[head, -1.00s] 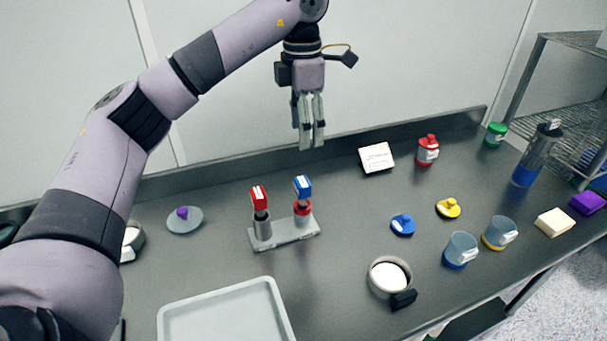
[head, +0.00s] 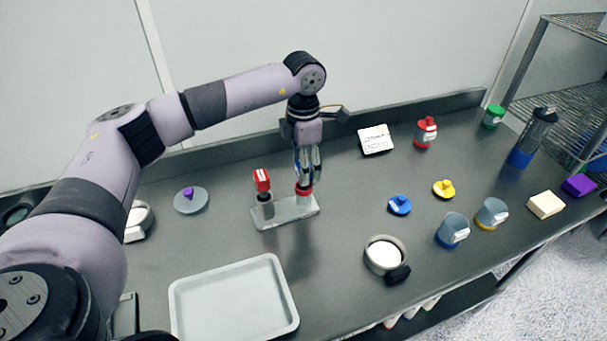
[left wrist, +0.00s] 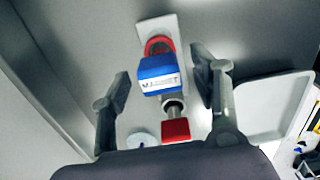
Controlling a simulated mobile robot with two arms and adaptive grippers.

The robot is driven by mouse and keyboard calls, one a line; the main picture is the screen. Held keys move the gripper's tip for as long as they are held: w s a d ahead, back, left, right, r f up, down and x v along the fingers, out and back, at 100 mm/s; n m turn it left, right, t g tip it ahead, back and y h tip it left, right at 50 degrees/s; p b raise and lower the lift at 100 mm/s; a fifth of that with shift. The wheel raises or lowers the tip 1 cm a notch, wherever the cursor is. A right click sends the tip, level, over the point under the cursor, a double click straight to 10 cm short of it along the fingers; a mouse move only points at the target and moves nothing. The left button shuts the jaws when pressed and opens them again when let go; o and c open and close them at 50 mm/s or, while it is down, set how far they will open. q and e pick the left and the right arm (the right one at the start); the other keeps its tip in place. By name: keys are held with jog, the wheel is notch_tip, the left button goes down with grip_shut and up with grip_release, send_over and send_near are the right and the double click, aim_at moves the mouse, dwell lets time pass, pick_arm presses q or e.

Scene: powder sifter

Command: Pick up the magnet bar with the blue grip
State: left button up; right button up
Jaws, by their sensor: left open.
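The magnet bar with the blue grip (left wrist: 158,75) shows in the left wrist view, labelled "MAGNET", between my left gripper's fingers. It stands upright in the grey stand (head: 286,213), in the position with a red collar (head: 304,191). My left gripper (head: 308,176) points down over it, fingers open on either side of the grip and apart from it. In the head view the fingers mostly hide the blue grip. The bar with the red grip (head: 262,181) stands beside it in the same stand, also seen in the left wrist view (left wrist: 175,130). My right gripper is not in view.
A grey tray (head: 283,324) lies in front of the stand. A sieve pan with white powder (head: 383,254) is to the right. Blue (head: 399,205) and yellow (head: 444,188) lids and clear cups (head: 453,229) lie further right. The wall is behind.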

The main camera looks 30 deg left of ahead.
pick_arm(q)
jog(key=shift+f, duration=1.5)
jog(key=shift+c, duration=0.3)
grip_shut()
